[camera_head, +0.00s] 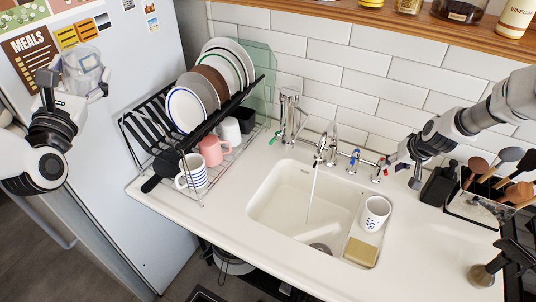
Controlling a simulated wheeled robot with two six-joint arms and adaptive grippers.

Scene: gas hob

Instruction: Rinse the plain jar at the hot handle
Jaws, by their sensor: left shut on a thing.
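My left gripper (77,88) is shut on a clear, see-through jar (84,66) and holds it in the air in front of the fridge, far left of the sink. The tap (328,142) stands behind the sink basin (278,192), and a thin stream of water (312,195) falls from it into the basin. A blue-marked handle (354,159) and a red-marked handle (379,170) are on the pipe right of the tap. My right gripper (402,170) looks open and empty, just right of the red-marked handle; I cannot tell whether they touch.
A dish rack (205,190) with plates and mugs stands left of the sink. A patterned white cup (375,213) and a yellow sponge (360,252) sit on the basin's right ledge. A utensil holder (472,208) stands at right. The front counter is clear.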

